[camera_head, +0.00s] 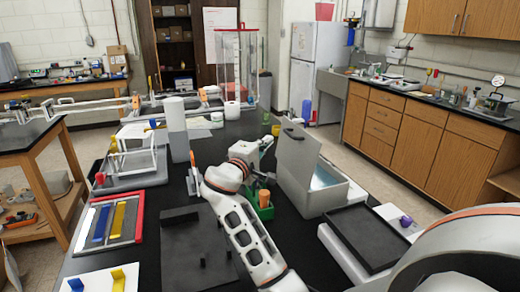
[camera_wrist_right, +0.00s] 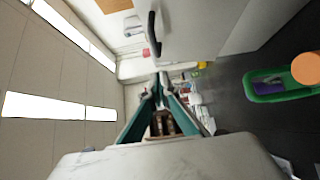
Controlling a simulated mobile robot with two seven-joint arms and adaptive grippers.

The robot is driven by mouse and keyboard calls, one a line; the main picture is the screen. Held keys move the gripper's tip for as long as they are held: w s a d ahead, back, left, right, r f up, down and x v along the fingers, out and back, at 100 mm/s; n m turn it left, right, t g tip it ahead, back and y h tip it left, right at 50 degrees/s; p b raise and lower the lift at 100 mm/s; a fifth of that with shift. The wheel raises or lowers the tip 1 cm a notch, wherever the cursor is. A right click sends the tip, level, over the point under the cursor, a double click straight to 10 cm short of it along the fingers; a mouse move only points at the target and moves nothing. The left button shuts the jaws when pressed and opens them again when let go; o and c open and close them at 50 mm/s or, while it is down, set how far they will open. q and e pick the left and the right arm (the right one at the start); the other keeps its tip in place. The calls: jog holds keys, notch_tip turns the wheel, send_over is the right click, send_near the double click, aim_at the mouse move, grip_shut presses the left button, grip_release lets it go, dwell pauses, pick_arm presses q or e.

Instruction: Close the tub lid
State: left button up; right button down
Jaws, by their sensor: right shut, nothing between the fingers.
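The grey tub (camera_head: 325,196) stands on the black bench, right of centre in the head view. Its lid (camera_head: 297,155) stands up, tilted, on the tub's left side, so the pale blue inside shows. My right gripper (camera_head: 268,143) is shut and empty, just left of the lid's upper part. In the right wrist view the shut fingertips (camera_wrist_right: 158,78) are near the lid's grey face (camera_wrist_right: 205,25) and its dark handle (camera_wrist_right: 153,35). I cannot tell whether they touch the lid. My left gripper is not in view.
A green bin (camera_head: 262,211) with an orange cylinder (camera_head: 264,198) stands left of the tub, close under my right wrist. A black tray (camera_head: 368,238) lies in front of the tub. A white roll (camera_head: 175,113) and a clear container (camera_head: 236,65) stand farther back.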

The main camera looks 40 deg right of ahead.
aim_at(286, 133)
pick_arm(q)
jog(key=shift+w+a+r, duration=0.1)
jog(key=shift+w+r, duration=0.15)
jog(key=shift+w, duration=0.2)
pick_arm(e)
jog(key=d, duration=0.5)
jog(key=shift+s+d+r, duration=0.1)
jog(key=shift+s+d, duration=0.1)
jog(key=shift+d, duration=0.05)
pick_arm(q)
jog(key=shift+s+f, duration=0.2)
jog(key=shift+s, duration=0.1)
pick_arm(e)
jog(key=shift+w, duration=0.1)
